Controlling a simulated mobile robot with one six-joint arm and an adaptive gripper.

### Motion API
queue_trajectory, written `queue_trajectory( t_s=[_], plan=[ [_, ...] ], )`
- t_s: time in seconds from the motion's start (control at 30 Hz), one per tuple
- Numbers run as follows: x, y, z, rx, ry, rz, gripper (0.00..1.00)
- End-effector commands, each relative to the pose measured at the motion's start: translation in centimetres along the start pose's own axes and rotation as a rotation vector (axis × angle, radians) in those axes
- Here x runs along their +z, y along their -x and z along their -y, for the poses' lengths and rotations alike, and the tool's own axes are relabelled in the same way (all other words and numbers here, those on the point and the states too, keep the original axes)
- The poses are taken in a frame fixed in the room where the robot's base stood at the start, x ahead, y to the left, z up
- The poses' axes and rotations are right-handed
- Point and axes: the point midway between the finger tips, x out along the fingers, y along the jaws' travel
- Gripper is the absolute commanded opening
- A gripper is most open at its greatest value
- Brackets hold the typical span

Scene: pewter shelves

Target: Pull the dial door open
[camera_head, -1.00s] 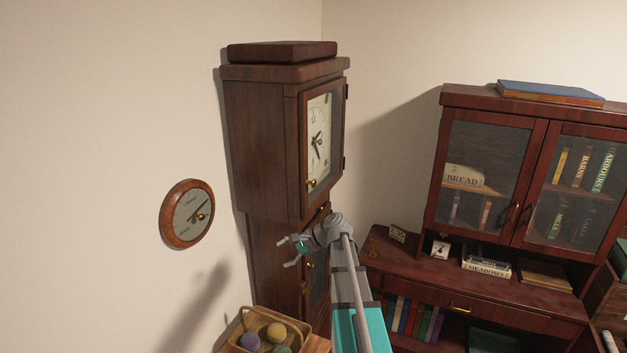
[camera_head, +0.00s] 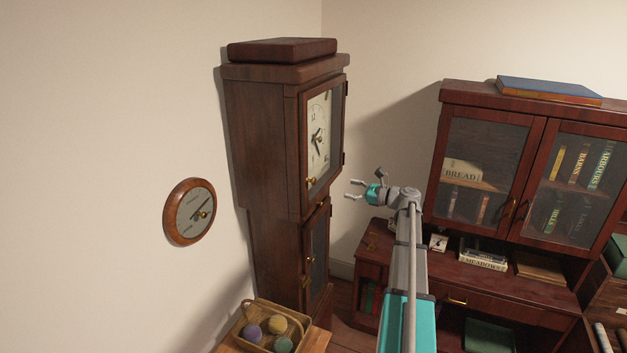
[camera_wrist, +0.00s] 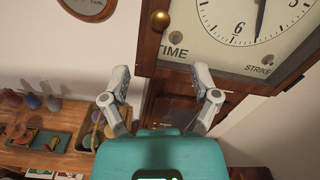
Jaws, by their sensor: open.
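The dial door (camera_head: 324,140) is the upper glazed door of the tall dark wooden clock (camera_head: 262,150). It looks shut, with the white dial behind its glass. A small brass knob (camera_head: 310,181) sits at its lower left, and hinges show on its right edge. In the wrist view the knob (camera_wrist: 160,20) is at the top, beyond the fingertips, near the words TIME and STRIKE. My gripper (camera_head: 353,189) is open and empty, to the right of the knob in the head view and apart from the door. Its fingers (camera_wrist: 161,82) frame the clock below the dial in the wrist view.
A lower clock door (camera_head: 316,250) with its own knob is below. A round wall dial (camera_head: 190,212) hangs at left. A basket of balls (camera_head: 265,328) stands on a wooden surface below. A glass-doored bookcase (camera_head: 530,170) is at right.

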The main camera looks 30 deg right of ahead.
Motion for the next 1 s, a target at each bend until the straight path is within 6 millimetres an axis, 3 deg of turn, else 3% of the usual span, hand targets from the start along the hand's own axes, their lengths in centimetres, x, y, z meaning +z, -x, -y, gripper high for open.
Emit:
queue_trajectory(
  t_s=[0.57, 1.0],
  plan=[
    [0.0, -0.6, 0.1, -0.001, -0.001, 0.001, 0.78],
    [0.0, -6.0, 0.1, 0.001, -0.001, 0.002, 0.78]
  ],
)
